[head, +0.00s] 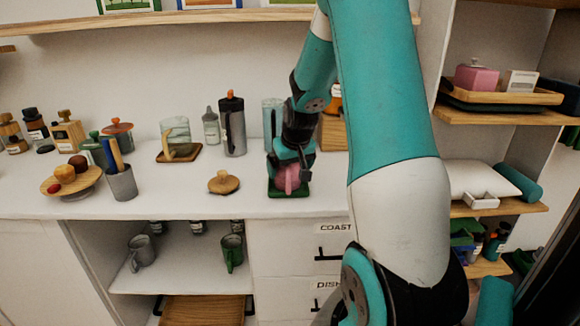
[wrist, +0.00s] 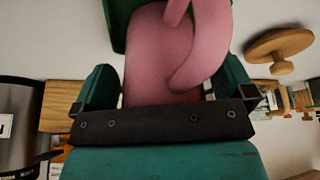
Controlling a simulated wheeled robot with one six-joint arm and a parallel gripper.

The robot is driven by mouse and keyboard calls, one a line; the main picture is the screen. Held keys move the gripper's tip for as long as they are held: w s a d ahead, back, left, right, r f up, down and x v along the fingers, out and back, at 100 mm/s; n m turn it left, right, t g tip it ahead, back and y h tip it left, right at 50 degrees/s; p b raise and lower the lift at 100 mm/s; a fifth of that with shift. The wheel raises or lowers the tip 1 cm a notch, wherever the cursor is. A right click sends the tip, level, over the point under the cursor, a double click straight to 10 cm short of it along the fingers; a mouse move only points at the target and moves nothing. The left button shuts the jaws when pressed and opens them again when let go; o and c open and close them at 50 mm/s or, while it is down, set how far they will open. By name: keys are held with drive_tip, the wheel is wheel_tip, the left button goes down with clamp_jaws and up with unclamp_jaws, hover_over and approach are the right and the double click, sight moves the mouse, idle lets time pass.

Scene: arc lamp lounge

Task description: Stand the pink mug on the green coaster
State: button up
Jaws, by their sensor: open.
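The pink mug (head: 291,179) stands upright on the green coaster (head: 274,191) near the counter's front edge. In the wrist view the pink mug (wrist: 148,60) fills the middle, with its handle toward the upper right. A strip of the green coaster (wrist: 118,22) shows past the mug's far end. My gripper (head: 290,158) is open around the mug from above, with one finger on each side. In the wrist view my gripper (wrist: 160,88) has its fingers beside the mug; whether they touch it is hard to tell. Much of the coaster is hidden.
A wooden knobbed lid (head: 223,184) lies just left of the coaster. A grey pencil cup (head: 122,185), a dark tall flask (head: 232,128) and a glass pitcher on a wooden board (head: 175,140) stand farther left. Clear counter lies between them. A wooden box (head: 333,135) is behind.

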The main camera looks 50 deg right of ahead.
drive_tip(key=p+v, duration=0.1)
drive_tip(key=v, duration=1.1)
drive_tip(key=a+n+y, duration=0.4)
drive_tip(key=a+n, duration=0.2)
drive_tip(key=a, duration=1.6)
drive_tip(key=s+a+n+g+y, duration=0.2)
drive_tip(key=s+a+n+g, duration=0.2)
drive_tip(key=s+a, duration=1.1)
drive_tip(key=shift+s+a+r+n+y, duration=0.15)
drive_tip(key=shift+a+r+n+y, duration=0.15)
drive_tip(key=shift+a+n, duration=0.75)
drive_tip(key=shift+d, duration=0.2)
